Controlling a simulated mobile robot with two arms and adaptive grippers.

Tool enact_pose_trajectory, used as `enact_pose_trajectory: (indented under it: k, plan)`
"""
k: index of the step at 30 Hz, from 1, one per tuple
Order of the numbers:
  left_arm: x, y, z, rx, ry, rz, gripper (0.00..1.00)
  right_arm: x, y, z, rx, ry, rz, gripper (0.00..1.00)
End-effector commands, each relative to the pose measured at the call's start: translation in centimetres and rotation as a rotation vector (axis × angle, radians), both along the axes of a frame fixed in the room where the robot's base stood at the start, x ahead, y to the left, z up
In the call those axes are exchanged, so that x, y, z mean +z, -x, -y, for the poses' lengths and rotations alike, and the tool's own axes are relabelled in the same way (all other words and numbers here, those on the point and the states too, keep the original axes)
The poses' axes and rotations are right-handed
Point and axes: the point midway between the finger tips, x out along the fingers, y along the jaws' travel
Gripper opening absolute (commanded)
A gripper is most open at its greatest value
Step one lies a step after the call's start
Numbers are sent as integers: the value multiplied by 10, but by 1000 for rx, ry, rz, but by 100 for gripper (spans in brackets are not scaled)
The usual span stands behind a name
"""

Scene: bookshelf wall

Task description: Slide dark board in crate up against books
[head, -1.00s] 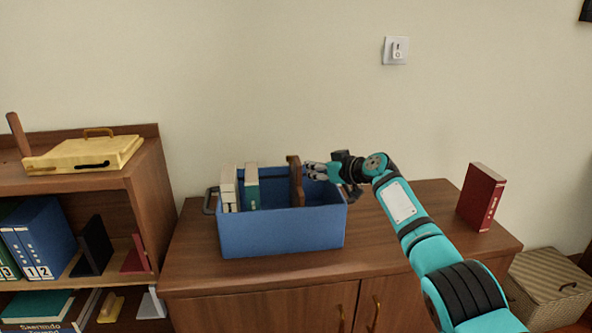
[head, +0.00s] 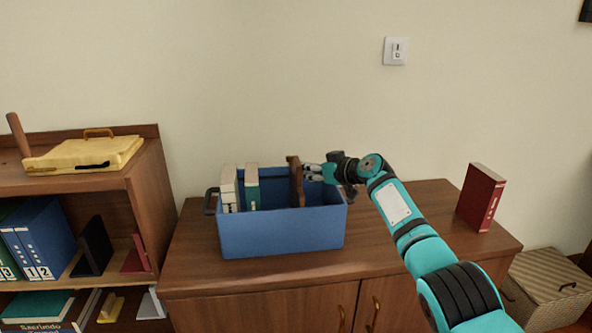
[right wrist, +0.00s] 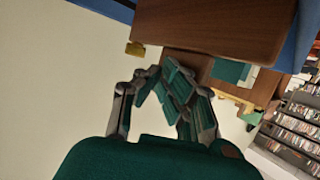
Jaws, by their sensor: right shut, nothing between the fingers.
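The blue crate (head: 280,233) stands on the wooden cabinet. The dark brown board (head: 296,187) stands roughly upright in its right half. Pale books (head: 228,186) and a teal-backed book (head: 252,190) stand in the left half, with a gap between them and the board. My right gripper (head: 307,172) is shut and empty, with its fingertips at the board's right side near the top; I cannot tell if they touch. In the right wrist view the gripper (right wrist: 162,80) is close to the board (right wrist: 215,25), with the crate wall (right wrist: 302,38) beyond. My left gripper is out of view.
A red book (head: 481,198) stands at the right on the cabinet top (head: 400,262). A shelf with binders (head: 45,240) and a yellow case (head: 85,154) is at the left. A wicker box (head: 548,288) is at the lower right. The wall is close behind the crate.

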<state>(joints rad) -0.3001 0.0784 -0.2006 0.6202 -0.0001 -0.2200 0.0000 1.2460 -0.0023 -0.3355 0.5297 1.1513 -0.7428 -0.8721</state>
Motion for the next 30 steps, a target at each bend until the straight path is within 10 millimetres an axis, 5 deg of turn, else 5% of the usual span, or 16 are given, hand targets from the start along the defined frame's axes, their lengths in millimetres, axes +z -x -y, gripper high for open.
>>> enact_pose_trajectory:
  k: [30]
  plan:
    - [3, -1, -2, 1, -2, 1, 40, 0, 8, -55, 6, -1, 1, 0]
